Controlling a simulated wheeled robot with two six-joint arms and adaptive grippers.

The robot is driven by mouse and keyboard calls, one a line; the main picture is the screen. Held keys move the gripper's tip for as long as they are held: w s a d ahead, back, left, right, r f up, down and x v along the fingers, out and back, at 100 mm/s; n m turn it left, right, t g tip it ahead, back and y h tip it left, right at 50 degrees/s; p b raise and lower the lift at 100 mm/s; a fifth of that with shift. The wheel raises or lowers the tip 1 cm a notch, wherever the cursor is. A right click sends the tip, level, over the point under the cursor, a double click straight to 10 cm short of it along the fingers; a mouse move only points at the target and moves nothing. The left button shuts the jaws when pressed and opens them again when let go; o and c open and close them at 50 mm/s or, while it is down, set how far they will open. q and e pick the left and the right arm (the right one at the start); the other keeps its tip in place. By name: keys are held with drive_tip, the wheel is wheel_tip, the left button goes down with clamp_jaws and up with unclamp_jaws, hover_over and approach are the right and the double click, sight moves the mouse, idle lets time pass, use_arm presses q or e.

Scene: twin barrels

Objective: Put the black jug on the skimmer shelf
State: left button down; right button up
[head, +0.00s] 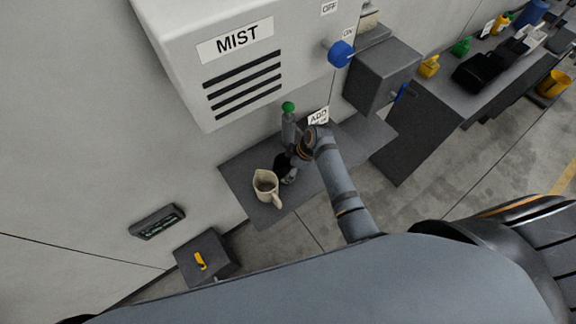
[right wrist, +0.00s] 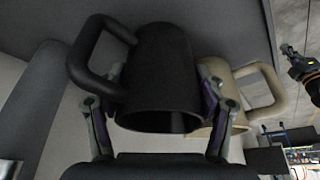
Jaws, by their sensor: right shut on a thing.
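My right gripper (head: 291,165) is shut on the black jug (head: 281,166), over a dark grey shelf (head: 245,184) below the MIST cabinet. In the right wrist view the black jug (right wrist: 160,70) sits between the two fingers of the gripper (right wrist: 162,95), with its handle to the left. In the head view the gripper hides much of the jug. I cannot tell whether the jug touches the shelf. No label reading skimmer shows.
A cream jug (head: 265,184) stands on the shelf close beside the black jug. A green-topped grey post (head: 288,122) is just behind the gripper. A grey box (head: 383,72) is at right. The right part of the shelf looks clear.

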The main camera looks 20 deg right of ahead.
drive_tip(key=shift+f, duration=0.15)
drive_tip(key=o, duration=1.2)
drive_tip(key=shift+o, duration=0.2)
